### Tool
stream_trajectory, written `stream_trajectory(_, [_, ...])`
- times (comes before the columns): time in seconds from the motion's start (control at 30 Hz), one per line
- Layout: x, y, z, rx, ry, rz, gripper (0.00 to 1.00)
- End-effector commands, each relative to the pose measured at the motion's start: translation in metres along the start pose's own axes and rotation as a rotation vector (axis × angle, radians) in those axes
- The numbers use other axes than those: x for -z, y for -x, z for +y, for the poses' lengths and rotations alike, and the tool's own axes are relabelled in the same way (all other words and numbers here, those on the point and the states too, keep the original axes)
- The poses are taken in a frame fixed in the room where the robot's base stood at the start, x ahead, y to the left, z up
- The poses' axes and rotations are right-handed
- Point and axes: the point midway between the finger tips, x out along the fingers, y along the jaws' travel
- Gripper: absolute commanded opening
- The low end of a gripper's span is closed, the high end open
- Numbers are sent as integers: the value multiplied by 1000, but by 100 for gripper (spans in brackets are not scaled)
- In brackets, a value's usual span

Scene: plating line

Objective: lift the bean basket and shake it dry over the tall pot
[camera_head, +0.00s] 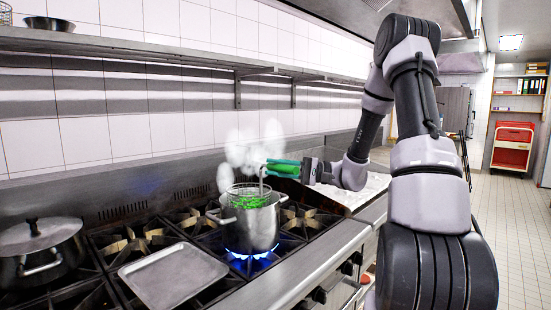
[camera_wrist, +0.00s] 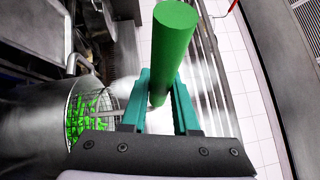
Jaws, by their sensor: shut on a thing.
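A tall steel pot (camera_head: 253,227) stands on a lit burner with steam above it. The wire bean basket (camera_head: 246,190) sits in its mouth, with green beans (camera_head: 250,202) inside and its rim near or slightly above the pot's rim. My gripper (camera_head: 281,166), with teal fingers, is right of and above the pot, shut on the basket's green handle (camera_head: 287,171). In the wrist view, my gripper (camera_wrist: 161,88) has a finger on each side of the handle (camera_wrist: 174,42). The basket (camera_wrist: 92,122) and pot (camera_wrist: 35,130) show at left there; the basket's lower part is hidden.
A blue flame (camera_head: 250,255) burns under the pot. A metal tray (camera_head: 173,274) lies on the stove in front, and a lidded pot (camera_head: 40,255) stands at left. A wall shelf (camera_head: 150,45) runs above. Steam (camera_head: 235,150) partly veils the space over the pot.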

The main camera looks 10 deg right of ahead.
Motion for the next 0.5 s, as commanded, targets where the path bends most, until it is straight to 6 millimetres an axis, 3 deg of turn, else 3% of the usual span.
stream_trajectory(0.5, [-4,-4,-24,0,15,-1,0])
